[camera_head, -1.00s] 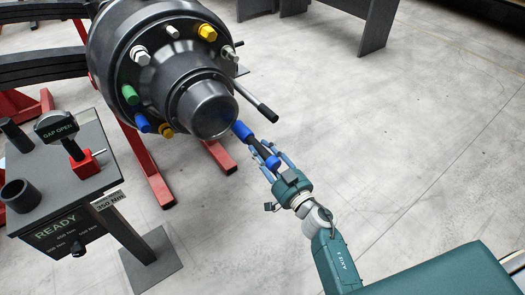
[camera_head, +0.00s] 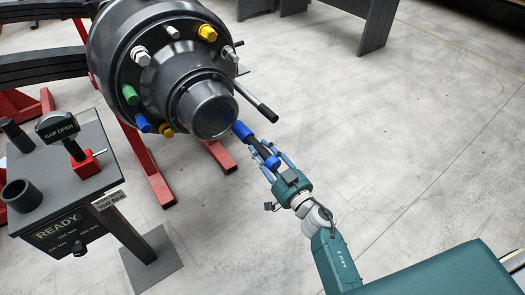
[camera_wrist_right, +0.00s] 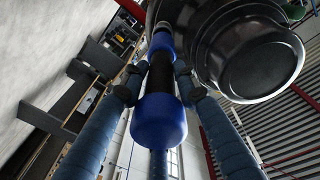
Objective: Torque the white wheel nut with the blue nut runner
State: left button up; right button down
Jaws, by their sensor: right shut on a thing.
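The blue nut runner (camera_head: 243,131) has blue ends and a black middle. My right gripper (camera_head: 266,154) is shut on it, below and right of the hub's end cap in the head view. In the right wrist view, the fingers (camera_wrist_right: 158,82) close around the runner (camera_wrist_right: 158,122), which points toward the hub. A white nut (camera_head: 142,57) sits on the upper left of the hub face. Pale pieces also show at the top (camera_head: 172,32) and right (camera_head: 230,53); I cannot tell whether these are nuts. My left gripper is not in view.
The dark hub (camera_head: 205,108) carries yellow, green and blue nuts. A dark handled bar (camera_head: 257,103) juts out beside it. A console (camera_head: 62,185) reading READY and GAP OPEN stands at left. Red stand legs (camera_head: 150,170) stand below the hub.

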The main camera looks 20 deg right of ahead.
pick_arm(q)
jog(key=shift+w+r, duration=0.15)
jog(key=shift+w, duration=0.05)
pick_arm(e)
jog(key=shift+w+r, duration=0.1)
jog(key=shift+r, duration=0.1)
jog(key=shift+w+a, duration=0.1)
jog(key=shift+w, duration=0.2)
pick_arm(q)
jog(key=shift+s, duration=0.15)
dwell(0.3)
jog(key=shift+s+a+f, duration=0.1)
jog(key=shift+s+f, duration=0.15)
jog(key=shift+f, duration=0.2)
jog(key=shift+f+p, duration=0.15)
jog(key=shift+p, duration=0.15)
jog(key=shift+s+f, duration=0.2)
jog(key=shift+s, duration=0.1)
